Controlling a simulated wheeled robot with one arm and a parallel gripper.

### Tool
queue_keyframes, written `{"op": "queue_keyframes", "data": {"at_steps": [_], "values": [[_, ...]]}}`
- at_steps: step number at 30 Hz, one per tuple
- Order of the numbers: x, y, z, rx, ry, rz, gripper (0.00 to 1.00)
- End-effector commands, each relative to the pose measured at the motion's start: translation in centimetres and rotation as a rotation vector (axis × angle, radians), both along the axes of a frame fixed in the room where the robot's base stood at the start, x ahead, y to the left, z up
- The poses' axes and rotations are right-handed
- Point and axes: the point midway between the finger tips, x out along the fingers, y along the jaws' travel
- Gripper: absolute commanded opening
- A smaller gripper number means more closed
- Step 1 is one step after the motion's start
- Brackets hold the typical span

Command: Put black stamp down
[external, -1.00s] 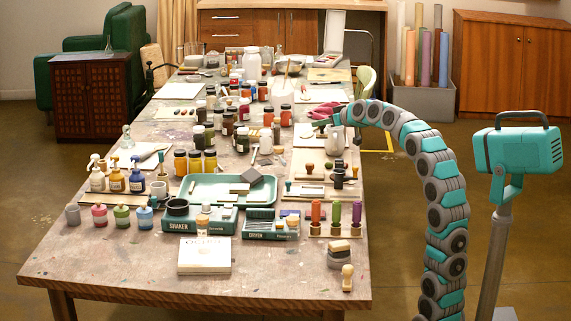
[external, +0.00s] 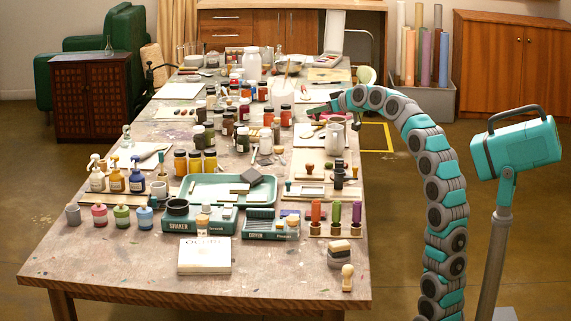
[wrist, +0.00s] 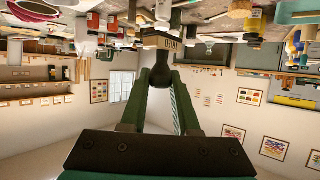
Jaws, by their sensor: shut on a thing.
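My gripper (external: 318,109) reaches over the right side of the table, beyond the pale jug. In the wrist view its two green fingers (wrist: 159,95) are shut on the black stamp (wrist: 160,76). The stamp's dark rounded handle lies between the fingertips, and its pale lettered block (wrist: 160,41) points away from the gripper. The wrist picture looks upside down, with the tabletop items along its top. The held stamp is too small to make out in the external view. I cannot tell whether its block touches anything.
The pale jug (external: 337,124) stands close to my gripper. A wooden board (external: 322,165) with other stamps lies nearer. Many pigment bottles crowd the table's middle, left of my gripper. A teal tray (external: 206,187) lies nearer. The table's front edge has free room.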

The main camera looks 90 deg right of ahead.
Motion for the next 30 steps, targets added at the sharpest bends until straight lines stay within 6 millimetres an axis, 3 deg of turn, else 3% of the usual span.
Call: {"op": "queue_keyframes", "data": {"at_steps": [8,17,24,30], "values": [[2.0,6.7,0.6,0.007,-0.001,0.157,0.00],[3.7,18.6,0.7,0.019,0.000,0.460,0.00],[3.4,28.3,0.4,0.018,-0.002,0.726,0.00],[2.4,33.8,-0.1,0.012,0.000,0.891,0.00]]}}
